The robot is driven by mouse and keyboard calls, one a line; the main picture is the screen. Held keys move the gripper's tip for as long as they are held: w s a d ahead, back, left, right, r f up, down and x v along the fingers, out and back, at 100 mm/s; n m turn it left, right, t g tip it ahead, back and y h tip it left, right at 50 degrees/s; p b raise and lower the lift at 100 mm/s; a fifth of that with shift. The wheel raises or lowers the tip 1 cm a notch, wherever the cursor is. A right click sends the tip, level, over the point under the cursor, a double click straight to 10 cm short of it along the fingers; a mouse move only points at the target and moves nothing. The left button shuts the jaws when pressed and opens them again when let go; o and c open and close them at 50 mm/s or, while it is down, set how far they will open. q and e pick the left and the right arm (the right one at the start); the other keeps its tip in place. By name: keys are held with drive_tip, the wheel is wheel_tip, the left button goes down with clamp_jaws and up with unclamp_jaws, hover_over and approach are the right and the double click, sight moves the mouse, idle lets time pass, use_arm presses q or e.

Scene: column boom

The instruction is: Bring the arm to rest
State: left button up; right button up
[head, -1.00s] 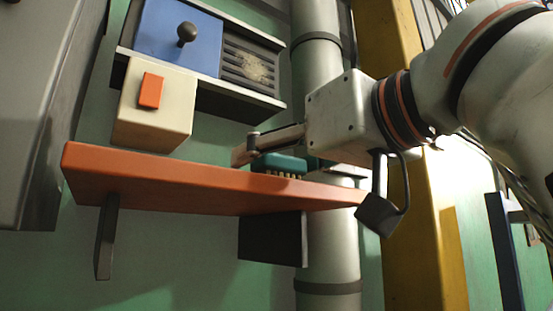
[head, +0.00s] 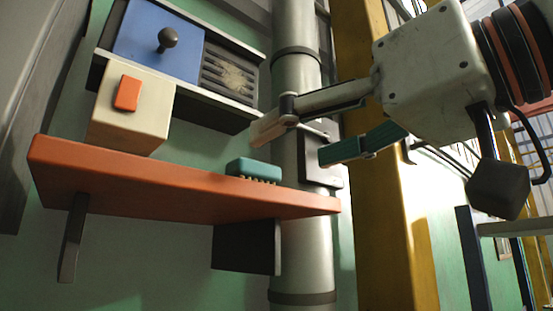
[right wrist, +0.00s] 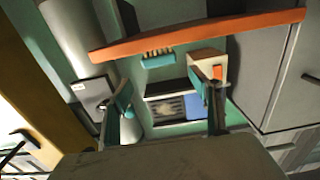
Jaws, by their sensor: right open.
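My right gripper (head: 296,142) comes in from the right in the head view. Its two fingers are spread apart with nothing between them, one beige-tipped and one teal-padded. It hangs in the air to the right of a teal brush (head: 254,170), clear of it. The brush rests bristles down near the back of an orange shelf (head: 180,188). In the right wrist view the open fingers (right wrist: 168,90) frame the lower part of the picture, and the brush (right wrist: 158,61) shows beyond them by the shelf (right wrist: 200,35). My left gripper is not in view.
A cream box with an orange switch (head: 130,118) stands at the shelf's left. Above it is a blue panel with a black knob (head: 157,45) beside a dusty grille (head: 230,75). A grey pipe (head: 300,235) and a yellow column (head: 385,240) stand to the right.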

drive_tip(key=shift+v, duration=0.95)
